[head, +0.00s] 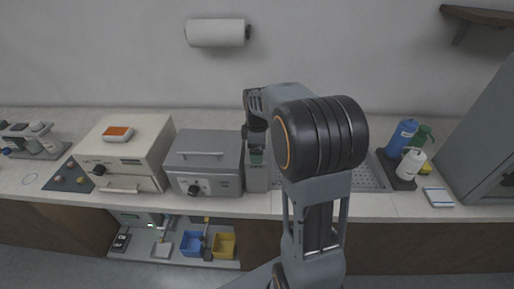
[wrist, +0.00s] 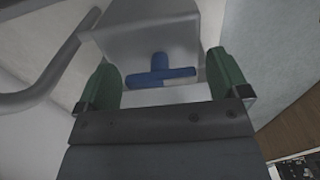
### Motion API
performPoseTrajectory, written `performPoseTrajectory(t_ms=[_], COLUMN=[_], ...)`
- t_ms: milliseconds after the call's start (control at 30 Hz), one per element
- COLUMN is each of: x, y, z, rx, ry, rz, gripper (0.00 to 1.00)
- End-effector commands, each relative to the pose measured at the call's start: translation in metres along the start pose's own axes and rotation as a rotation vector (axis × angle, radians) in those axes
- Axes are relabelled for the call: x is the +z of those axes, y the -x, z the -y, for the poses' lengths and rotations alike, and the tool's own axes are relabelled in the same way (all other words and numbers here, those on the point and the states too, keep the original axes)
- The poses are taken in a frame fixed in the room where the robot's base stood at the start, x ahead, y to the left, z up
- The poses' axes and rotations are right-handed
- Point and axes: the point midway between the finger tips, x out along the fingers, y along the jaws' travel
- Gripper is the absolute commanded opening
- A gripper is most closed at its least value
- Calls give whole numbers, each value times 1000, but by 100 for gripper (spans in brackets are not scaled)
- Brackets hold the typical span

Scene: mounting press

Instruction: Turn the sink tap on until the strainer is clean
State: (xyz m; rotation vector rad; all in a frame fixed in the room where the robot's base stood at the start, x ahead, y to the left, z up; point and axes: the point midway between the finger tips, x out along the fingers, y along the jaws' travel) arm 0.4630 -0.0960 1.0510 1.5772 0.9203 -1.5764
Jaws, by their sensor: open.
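A blue T-shaped handle (wrist: 160,76) sits on a pale grey body (wrist: 150,35) in the wrist view and looks like the tap's handle. A curved grey pipe (wrist: 45,92) runs beside it on the left. My gripper (wrist: 168,80) has two green fingers, spread apart, one on each side of the handle, with gaps between. In the head view my gripper (head: 257,157) is near the counter, right of the grey press. The sink basin and tap are hidden behind my arm there; the ribbed drainboard (head: 368,174) shows at right. I cannot make out the strainer.
A grey press (head: 204,163) and a cream oven-like unit (head: 123,154) stand on the counter at left. Bottles (head: 411,162) and a folded cloth (head: 438,196) are at right, near a grey cabinet (head: 490,140). Blue and yellow bins (head: 222,245) sit below the counter.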

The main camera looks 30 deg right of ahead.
Motion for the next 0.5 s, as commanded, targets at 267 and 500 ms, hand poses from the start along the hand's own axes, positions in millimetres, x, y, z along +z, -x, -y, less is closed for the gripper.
performPoseTrajectory(t_ms=[267, 500], x=[0, 0], y=[-1, -1], z=[0, 0], rx=[0, 0], ry=[0, 0], rz=[0, 0], gripper=[94, 73])
